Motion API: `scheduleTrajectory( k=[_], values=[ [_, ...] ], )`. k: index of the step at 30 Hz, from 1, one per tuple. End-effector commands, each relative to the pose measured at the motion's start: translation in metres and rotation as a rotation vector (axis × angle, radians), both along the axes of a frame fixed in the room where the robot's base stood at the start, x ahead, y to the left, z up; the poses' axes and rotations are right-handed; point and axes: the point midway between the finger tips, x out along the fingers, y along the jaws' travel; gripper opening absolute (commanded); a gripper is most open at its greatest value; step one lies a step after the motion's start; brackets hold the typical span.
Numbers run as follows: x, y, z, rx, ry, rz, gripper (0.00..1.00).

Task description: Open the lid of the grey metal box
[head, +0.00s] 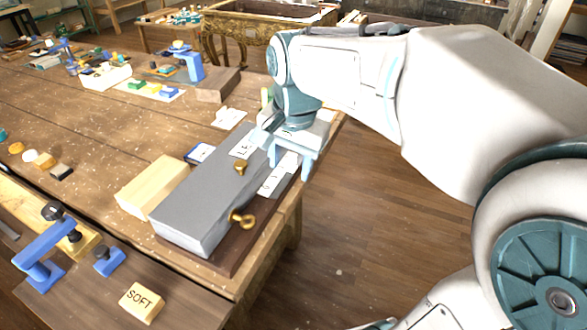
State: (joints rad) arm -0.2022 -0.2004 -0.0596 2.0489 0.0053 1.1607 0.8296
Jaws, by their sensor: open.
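The long grey metal box (196,205) lies on a dark board at the right edge of the wooden workbench. Its top looks flat and closed, though I cannot make out the lid seam. One brass knob (240,168) stands on its top, and another brass knob (242,220) sticks out at its near right side. My gripper (290,170) points down over the far right part of the box, with its two fingers apart. I see nothing between the fingers. White labelled pieces lie by the box under the gripper, partly hidden by it. I cannot tell whether the fingers touch anything.
A pale wood block (152,187) lies left of the box. In front are a block marked SOFT (141,302) and a blue clamp-like stand (42,250). Small blocks and a white tray (107,78) stand farther back. Open floor (375,225) is right of the bench.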

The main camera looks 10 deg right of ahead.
Motion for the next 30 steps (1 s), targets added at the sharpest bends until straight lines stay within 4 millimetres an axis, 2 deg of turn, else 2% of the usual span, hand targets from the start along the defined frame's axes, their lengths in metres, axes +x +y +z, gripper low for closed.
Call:
scheduleTrajectory(
  k=[6,22,26,30],
  values=[
    [-0.010,-0.007,-0.010,-0.010,-0.015,0.067,0.48],
    [-0.013,-0.008,-0.012,-0.013,-0.020,0.085,0.48],
    [-0.029,-0.017,-0.021,-0.029,-0.042,0.179,0.48],
    [-0.059,-0.032,-0.041,-0.074,-0.084,0.366,0.48]
  ],
)
